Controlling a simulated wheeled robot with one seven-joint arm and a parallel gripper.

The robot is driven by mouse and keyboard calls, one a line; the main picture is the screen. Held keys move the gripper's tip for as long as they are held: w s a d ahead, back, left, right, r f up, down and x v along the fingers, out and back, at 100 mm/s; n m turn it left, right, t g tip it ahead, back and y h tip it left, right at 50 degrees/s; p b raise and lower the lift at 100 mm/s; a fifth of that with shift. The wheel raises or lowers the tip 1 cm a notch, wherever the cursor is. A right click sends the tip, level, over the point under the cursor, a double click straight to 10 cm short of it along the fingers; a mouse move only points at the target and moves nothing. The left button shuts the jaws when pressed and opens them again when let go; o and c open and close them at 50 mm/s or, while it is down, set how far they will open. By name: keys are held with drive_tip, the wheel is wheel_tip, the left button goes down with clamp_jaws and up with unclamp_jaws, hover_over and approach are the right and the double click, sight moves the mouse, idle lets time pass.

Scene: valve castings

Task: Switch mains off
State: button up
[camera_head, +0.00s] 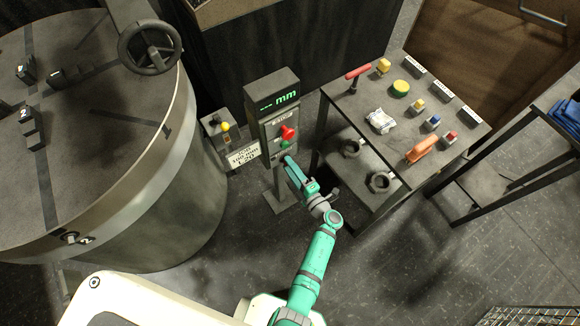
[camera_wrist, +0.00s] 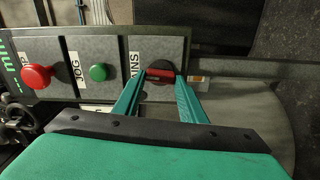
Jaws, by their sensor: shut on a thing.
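The mains switch (camera_wrist: 160,73) is a red bar handle on a dark round base, beside a partly hidden label ending in "INS". In the wrist view the bar lies roughly level, in line with the row of controls. My gripper (camera_wrist: 162,78) has its two green fingers at the bar's two ends, shut on it. In the head view my gripper (camera_head: 287,160) is at the lower front of the control post (camera_head: 272,92), and the mains switch is hidden there.
On the same panel are a red stop button (camera_wrist: 37,77) and a green jog button (camera_wrist: 98,72). A workbench (camera_head: 455,150) with coloured items stands to the right. A large round table (camera_head: 130,190) with a handwheel (camera_head: 150,47) is left.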

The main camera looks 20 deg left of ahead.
drive_tip(key=shift+s+f+n, duration=0.1)
drive_tip(key=shift+n, duration=0.5)
drive_tip(key=o, duration=1.1)
drive_tip(key=shift+c, duration=0.2)
drive_tip(key=v, duration=1)
drive_tip(key=shift+s+d, duration=0.2)
drive_tip(key=shift+d, duration=0.1)
drive_tip(key=shift+w, duration=0.1)
